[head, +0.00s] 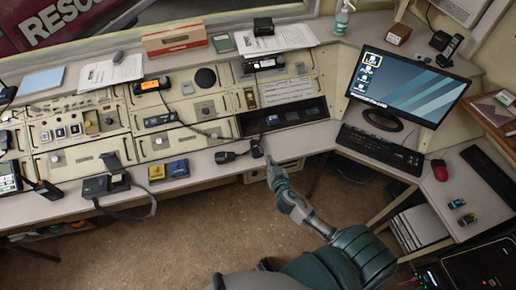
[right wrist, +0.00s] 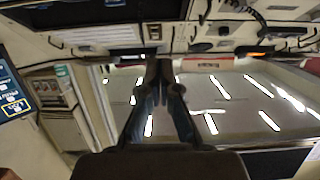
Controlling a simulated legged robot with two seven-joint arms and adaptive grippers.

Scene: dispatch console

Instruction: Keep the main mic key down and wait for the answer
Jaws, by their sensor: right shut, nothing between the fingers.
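A black desk microphone (head: 225,157) lies along the console's front ledge, with a small dark block (head: 256,149) at its right end. I take this as the main mic, but its key is too small to make out. My right gripper (head: 269,162) is shut and empty, its tips at or just in front of that block. I cannot tell whether they touch it or press a key. The right wrist view shows the closed fingers (right wrist: 158,68) pointing at the console edge. My left gripper is not in view.
A second black desk unit (head: 106,184) with a cable stands at left, next to yellow and blue boxes (head: 177,168). A monitor (head: 408,85), keyboard (head: 380,150) and red mouse (head: 440,170) are at right. The ledge between the microphone and the keyboard is mostly clear.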

